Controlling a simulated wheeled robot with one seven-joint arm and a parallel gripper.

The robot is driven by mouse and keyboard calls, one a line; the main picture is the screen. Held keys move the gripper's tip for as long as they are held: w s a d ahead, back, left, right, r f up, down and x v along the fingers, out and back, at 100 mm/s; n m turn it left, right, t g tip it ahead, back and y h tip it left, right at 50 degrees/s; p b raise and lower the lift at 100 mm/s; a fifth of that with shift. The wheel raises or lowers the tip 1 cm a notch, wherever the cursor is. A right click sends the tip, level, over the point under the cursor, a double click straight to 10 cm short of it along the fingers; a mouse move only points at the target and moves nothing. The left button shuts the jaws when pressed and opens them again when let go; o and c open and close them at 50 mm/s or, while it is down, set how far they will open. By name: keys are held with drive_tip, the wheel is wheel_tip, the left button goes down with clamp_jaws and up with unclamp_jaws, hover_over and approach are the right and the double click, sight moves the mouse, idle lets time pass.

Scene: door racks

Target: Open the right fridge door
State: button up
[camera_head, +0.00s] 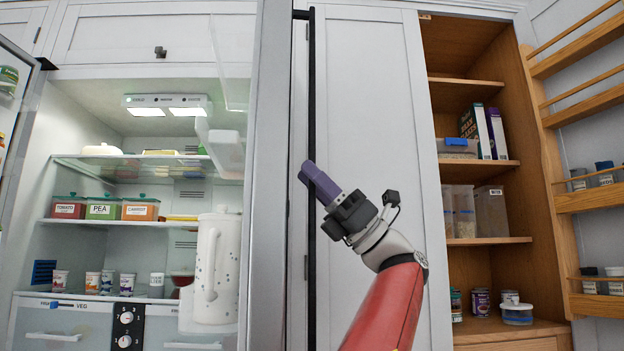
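The right fridge door (265,200) stands swung open and shows almost edge-on as a tall grey-white panel. Its inner side carries clear door bins and a white speckled jug (212,268). A long thin black vertical bar (312,80), which looks like the door's handle, runs just right of the panel. My gripper (312,177) has purple fingers that overlap this bar at mid-height. The fingers show from the side and lie close together. I cannot tell whether they touch or enclose the bar, or how far apart they are.
The lit fridge interior (150,190) holds labelled boxes, cups and drawers. The left fridge door (22,110) is also open at the left edge. A white cupboard door (370,130) stands behind my arm. Right of it are an open wooden pantry (487,168) and its door racks (585,200).

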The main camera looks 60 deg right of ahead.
drive_tip(key=b+v, duration=0.1)
drive_tip(key=v, duration=0.6)
drive_tip(key=shift+b, duration=0.35)
drive_tip(key=shift+d+f, duration=0.1)
drive_tip(key=shift+f, duration=0.05)
